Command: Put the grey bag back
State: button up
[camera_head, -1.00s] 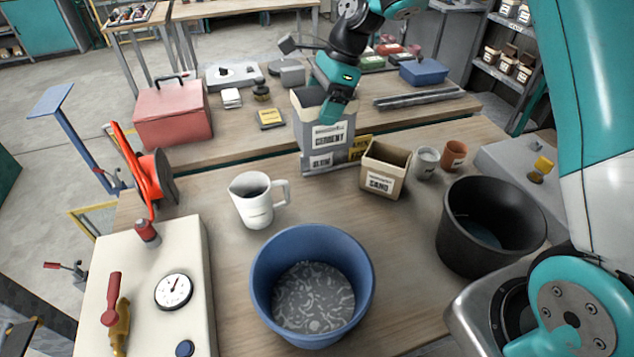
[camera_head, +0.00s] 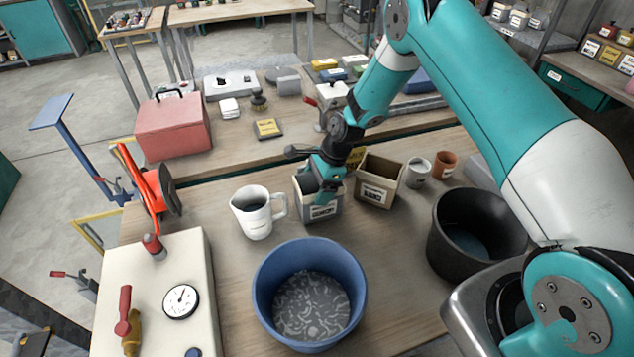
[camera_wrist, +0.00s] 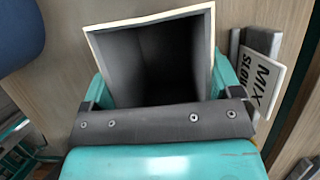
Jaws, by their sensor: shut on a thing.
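The grey bag (camera_head: 318,211) is an open-topped, box-like bag with a white label on its front. It is upright, low over or on the wooden table, between the white jug and the sand bag; I cannot tell if its base touches the table. My gripper (camera_head: 322,178) is shut on its upper part. In the wrist view the open mouth of the grey bag (camera_wrist: 155,60) shows a dark inside, with a teal finger along each side. The gripper and arm hide part of the bag and what is behind it.
The white jug (camera_head: 257,212) stands close on the left and the tan sand bag (camera_head: 376,190) close on the right. A blue tub (camera_head: 262,300) is in front, a black bucket (camera_head: 446,235) at right. A "MIX SLOW" sign (camera_wrist: 262,82) is beside the bag.

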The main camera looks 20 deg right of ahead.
jog(key=shift+f, duration=0.25)
jog(key=o, duration=1.4)
jog(key=shift+r, duration=0.25)
jog(key=b+v, duration=0.5)
jog(key=v, duration=0.6)
jog(key=s+a+r+n, duration=0.5)
jog(key=s+r+n, duration=0.2)
jog(key=r, duration=0.3)
jog(key=s+a+r+n, duration=0.1)
jog(key=s+r+n, duration=0.3)
jog(key=s+n, duration=0.5)
jog(key=s+a+r+n, duration=0.2)
jog(key=s+r+n, duration=0.2)
jog(key=s+n, duration=0.5)
jog(key=s, duration=0.6)
jog(key=shift+a+r, duration=0.15)
jog(key=shift+a, duration=0.1)
